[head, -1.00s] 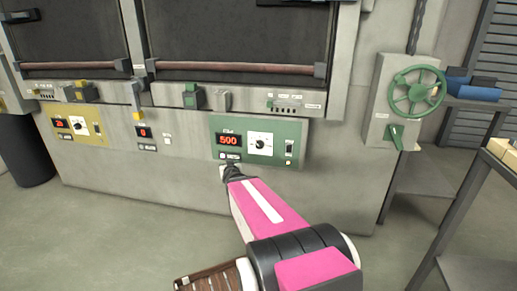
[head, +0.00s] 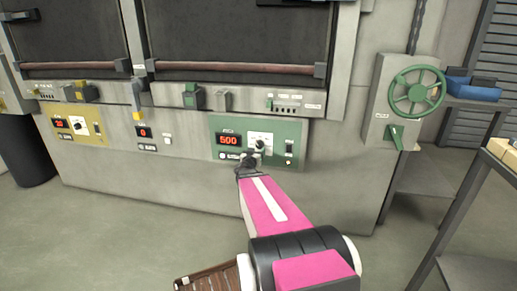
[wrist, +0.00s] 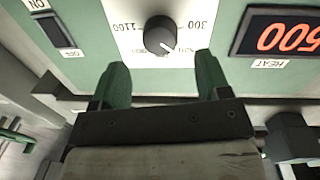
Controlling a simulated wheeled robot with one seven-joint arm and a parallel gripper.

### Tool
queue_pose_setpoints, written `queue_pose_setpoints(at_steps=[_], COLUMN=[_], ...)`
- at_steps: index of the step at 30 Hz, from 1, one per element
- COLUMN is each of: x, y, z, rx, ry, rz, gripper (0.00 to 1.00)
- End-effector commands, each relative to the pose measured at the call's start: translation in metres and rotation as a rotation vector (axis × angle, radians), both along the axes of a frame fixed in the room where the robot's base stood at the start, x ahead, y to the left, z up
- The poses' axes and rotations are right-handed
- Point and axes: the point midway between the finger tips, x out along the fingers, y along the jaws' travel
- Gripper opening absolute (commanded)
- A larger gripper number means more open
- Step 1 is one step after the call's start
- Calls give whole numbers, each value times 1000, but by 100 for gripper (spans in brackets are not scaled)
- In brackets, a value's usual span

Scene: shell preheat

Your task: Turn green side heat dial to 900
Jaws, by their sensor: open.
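The green panel (head: 222,124) on the right of the furnace front carries a red display (head: 229,140) that reads 500. The black heat dial (head: 260,145) sits on a white plate right of the display. In the wrist view the dial (wrist: 160,35) lies just beyond and between the two green fingertips, with marks 300 and 1100 at its sides. My gripper (wrist: 157,80) is open, its fingers apart and not around the dial as far as I can see. In the head view my gripper (head: 250,160) is just below the dial and hides the plate's lower part.
An ON/OFF switch (wrist: 53,32) is beside the dial plate. A yellow panel (head: 97,126) with its own dial is at the left. A green handwheel (head: 417,92) and a shelf stand at the right.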

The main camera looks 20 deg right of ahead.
Motion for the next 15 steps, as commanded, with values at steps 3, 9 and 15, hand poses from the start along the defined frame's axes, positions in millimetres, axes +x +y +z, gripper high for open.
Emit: queue_pose_setpoints(at_steps=[3, 9, 15], x=[21, 38, 39], y=[-16, -31, -33], z=[-1, -1, 0], rx=[1, 0, 0], ry=[-1, 0, 0], rz=[-2, 0, 0], gripper=[70, 70, 70])
